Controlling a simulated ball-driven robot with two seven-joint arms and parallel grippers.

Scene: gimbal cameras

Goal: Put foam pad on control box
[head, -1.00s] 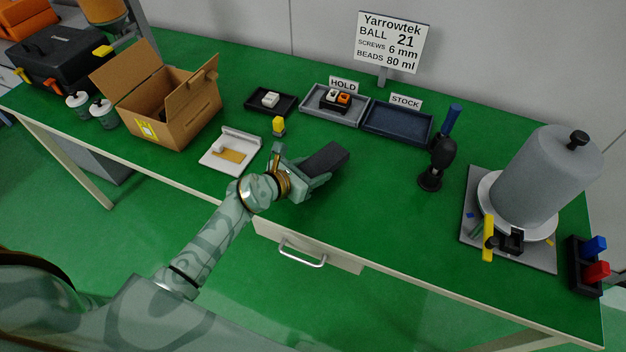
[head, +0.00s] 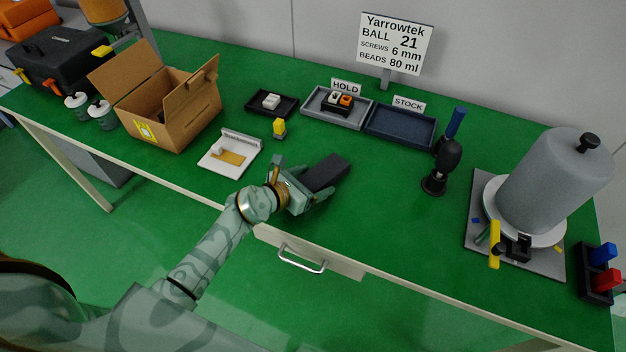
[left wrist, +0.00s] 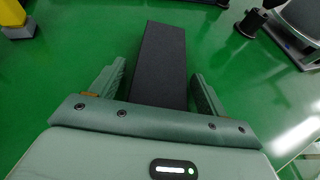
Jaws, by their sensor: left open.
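A dark grey block, which looks like the foam pad (head: 326,172), is at the middle of the green bench. My left gripper (head: 307,190) is open at its near end. In the left wrist view the pad (left wrist: 160,62) lies between the two spread fingers (left wrist: 155,92), with a gap on each side. I cannot tell whether the pad's underside rests on the bench. A small black unit with white and orange blocks on top, possibly the control box (head: 335,107), sits in the grey HOLD tray (head: 317,115). My right gripper is not in view.
Left of the gripper are a white fixture (head: 243,143), a yellow-topped piece (head: 279,128) and an open carton (head: 185,122). The blue STOCK tray (head: 400,127) looks empty. A dark upright tool (head: 447,160) and a grey cylinder (head: 555,180) stand to the right. Bench between is clear.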

